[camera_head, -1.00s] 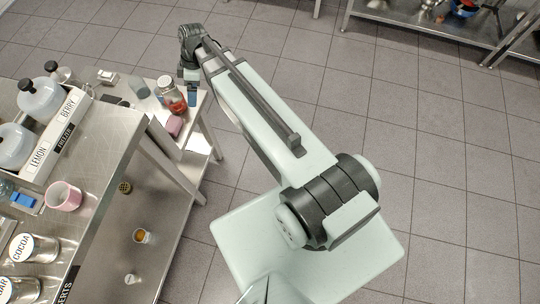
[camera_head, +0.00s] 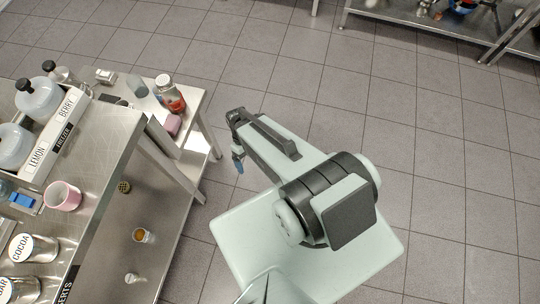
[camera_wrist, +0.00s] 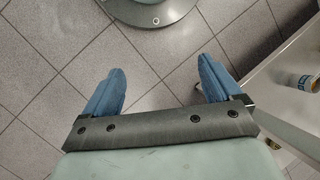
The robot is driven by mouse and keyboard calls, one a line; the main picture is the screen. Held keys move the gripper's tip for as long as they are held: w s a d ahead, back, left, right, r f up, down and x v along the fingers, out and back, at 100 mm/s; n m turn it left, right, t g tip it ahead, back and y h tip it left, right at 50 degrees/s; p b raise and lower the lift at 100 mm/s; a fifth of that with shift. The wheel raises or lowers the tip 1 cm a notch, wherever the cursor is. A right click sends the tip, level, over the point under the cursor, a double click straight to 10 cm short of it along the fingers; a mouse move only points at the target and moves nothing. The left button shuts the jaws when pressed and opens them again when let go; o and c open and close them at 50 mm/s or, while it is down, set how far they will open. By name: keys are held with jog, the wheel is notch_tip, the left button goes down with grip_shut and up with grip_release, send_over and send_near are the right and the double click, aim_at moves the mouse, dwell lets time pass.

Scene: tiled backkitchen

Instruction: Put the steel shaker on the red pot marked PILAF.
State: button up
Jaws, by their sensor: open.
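My gripper (camera_head: 239,165) hangs over the tiled floor, to the right of the metal tables. In the wrist view, its two blue fingers (camera_wrist: 160,88) are wide apart, with only floor tiles between them. I cannot make out a red pot marked PILAF in either view. I cannot pick out the steel shaker with certainty either. A small pale metallic item (camera_head: 131,279) stands on the lower shelf at the left, too small to identify.
A steel counter (camera_head: 108,140) at the left holds a LEMON and BERRY rack (camera_head: 62,125), a pink cup (camera_head: 63,196) and a COCOA jar (camera_head: 32,248). A side table behind carries a red-filled jar (camera_head: 170,95). A steel shelf (camera_head: 420,30) stands far right. Floor between is clear.

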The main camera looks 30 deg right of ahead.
jog(key=s+d+f+m+g+h, duration=0.1)
jog(key=s+f, duration=0.4)
jog(key=s, duration=0.7)
jog(key=d+m, duration=0.1)
jog(key=m, duration=0.1)
jog(key=shift+s+d+m+g, duration=0.2)
jog(key=shift+s+m+g, duration=0.05)
jog(key=shift+m+g, duration=0.05)
